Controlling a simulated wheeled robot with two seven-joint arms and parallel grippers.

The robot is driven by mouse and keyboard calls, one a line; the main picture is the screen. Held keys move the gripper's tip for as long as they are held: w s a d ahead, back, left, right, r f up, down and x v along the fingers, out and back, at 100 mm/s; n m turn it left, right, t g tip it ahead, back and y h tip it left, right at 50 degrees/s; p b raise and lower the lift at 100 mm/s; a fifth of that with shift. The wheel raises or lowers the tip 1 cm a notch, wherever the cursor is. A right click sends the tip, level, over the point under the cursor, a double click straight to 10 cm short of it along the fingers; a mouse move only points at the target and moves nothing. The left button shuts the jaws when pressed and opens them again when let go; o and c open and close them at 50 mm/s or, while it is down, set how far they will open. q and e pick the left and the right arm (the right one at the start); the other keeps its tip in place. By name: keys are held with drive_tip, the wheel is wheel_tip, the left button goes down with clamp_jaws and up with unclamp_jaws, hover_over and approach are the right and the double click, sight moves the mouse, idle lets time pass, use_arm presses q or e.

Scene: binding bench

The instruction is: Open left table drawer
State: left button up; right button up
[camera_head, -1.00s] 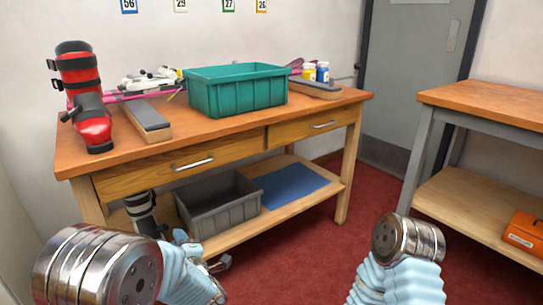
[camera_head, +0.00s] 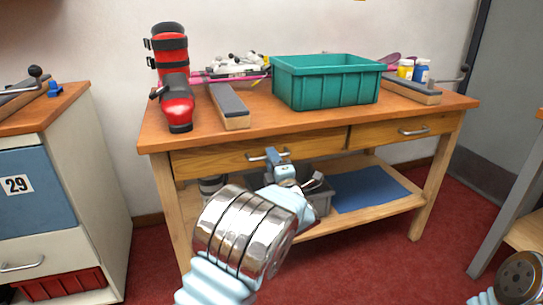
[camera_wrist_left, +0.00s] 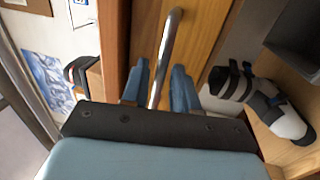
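The left table drawer (camera_head: 215,161) is a wooden front under the tabletop and looks shut. Its silver bar handle (camera_head: 256,157) is partly covered by my left gripper (camera_head: 278,156). In the left wrist view the handle (camera_wrist_left: 168,45) passes between the two blue fingers of the left gripper (camera_wrist_left: 160,88). The fingers stand apart, one on each side of the bar, and do not look closed on it. The right gripper is out of view; only part of my right arm shows at the bottom right.
On the table (camera_head: 300,126) stand a red boot (camera_head: 175,85), a teal bin (camera_head: 325,85) and sanding-block-like pieces. A right drawer (camera_head: 385,131) is shut. The lower shelf holds a grey bin (camera_head: 320,203) and blue mat (camera_head: 368,190). A white cabinet (camera_head: 100,170) stands left.

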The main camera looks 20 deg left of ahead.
use_arm(q)
drive_tip(key=shift+w+a+r, duration=0.15)
drive_tip(key=shift+w+a, duration=0.25)
drive_tip(key=shift+w, duration=0.1)
clamp_jaws()
